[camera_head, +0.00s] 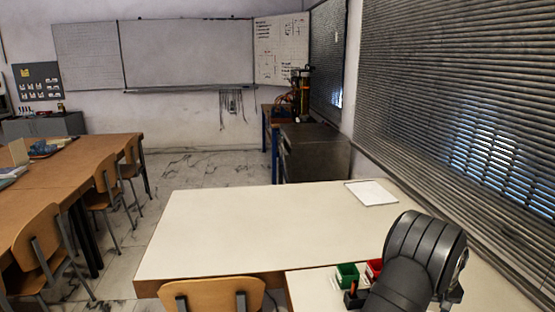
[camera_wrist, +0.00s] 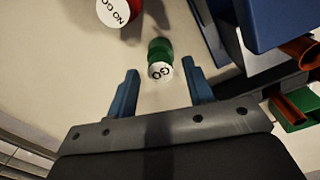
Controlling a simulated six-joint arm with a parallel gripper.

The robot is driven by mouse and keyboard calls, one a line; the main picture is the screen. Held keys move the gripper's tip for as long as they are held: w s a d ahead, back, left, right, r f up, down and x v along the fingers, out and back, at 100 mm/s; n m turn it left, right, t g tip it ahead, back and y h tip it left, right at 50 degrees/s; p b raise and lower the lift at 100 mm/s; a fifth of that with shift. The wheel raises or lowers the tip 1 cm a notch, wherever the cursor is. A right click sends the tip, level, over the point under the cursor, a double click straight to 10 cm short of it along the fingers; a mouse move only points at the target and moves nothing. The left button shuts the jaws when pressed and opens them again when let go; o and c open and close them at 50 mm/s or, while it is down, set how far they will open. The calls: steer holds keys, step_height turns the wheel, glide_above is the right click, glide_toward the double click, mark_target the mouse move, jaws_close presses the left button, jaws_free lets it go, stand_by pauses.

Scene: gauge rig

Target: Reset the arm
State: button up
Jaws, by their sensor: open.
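My gripper (camera_wrist: 160,67) is open in the wrist view, with its two blue fingers apart. A green cylinder (camera_wrist: 160,48) with a white end marked "GO" shows between and just beyond the fingertips. Neither finger appears to touch it, and I cannot tell its distance. A red cylinder (camera_wrist: 113,12) with a white end, its marking partly readable as "NO GO", is at the top left, cut off by the frame. In the head view my dark arm is at the lower right, and my gripper cannot be made out there.
A blue block (camera_wrist: 275,22) and orange tubes (camera_wrist: 297,103) crowd the wrist view's right. A white sheet (camera_head: 371,192) lies at the back. The table's left is clear.

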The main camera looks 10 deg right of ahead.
steer(key=shift+r, duration=0.7)
